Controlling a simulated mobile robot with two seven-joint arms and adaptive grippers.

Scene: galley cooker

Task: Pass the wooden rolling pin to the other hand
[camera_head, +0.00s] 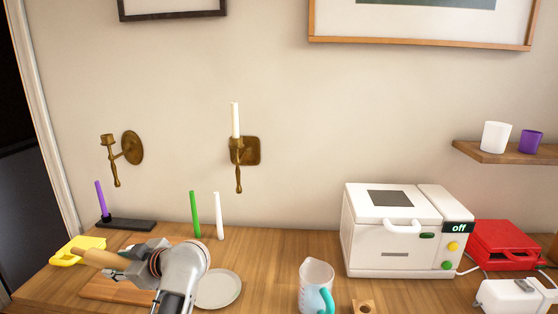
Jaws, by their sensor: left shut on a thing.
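The wooden rolling pin (98,257) shows in the head view at the lower left, with one tan end sticking out to the left of my left gripper. My left gripper (125,265) is shut on the rolling pin above a wooden board (95,292). The gripper and my arm hide the rest of the pin. My right gripper is not in view.
A yellow object (66,252) lies at the left and a pale plate (228,290) just right of my arm. A jug (313,285) stands at the front middle. A white appliance (390,245) stands right, near a red one (503,242). Green (195,213) and white candles (219,215) stand behind.

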